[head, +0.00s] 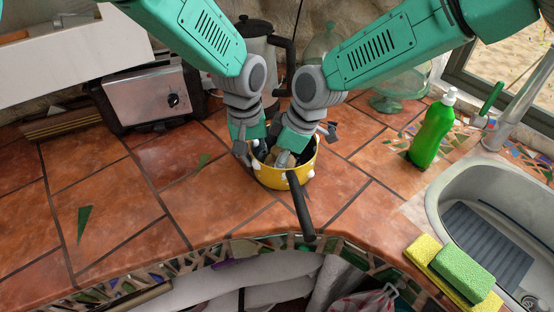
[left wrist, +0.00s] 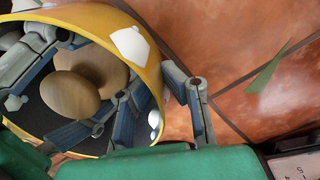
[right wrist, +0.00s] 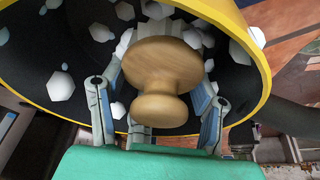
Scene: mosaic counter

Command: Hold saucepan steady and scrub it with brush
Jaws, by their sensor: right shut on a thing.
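The yellow saucepan (head: 285,177) stands upright on the tiled counter, its dark handle (head: 302,208) pointing toward the front edge. My left gripper (head: 243,150) is at the pan's left side. In the left wrist view its fingers (left wrist: 165,105) straddle the yellow wall, one outside and the others inside, with a gap showing beside the outer finger. My right gripper (right wrist: 160,105) is down inside the pan, shut on the brush, whose round wooden knob (right wrist: 160,70) shows between the fingers. Pale suds lumps (right wrist: 60,86) dot the pan's dark inside.
A green soap bottle (head: 431,133) stands right of the pan, near the sink (head: 435,200). Sponges (head: 463,272) lie at the sink's front left corner. A toaster (head: 150,96) and a tall dark-lidded pot (head: 258,45) stand behind. The counter left of the pan is mostly clear.

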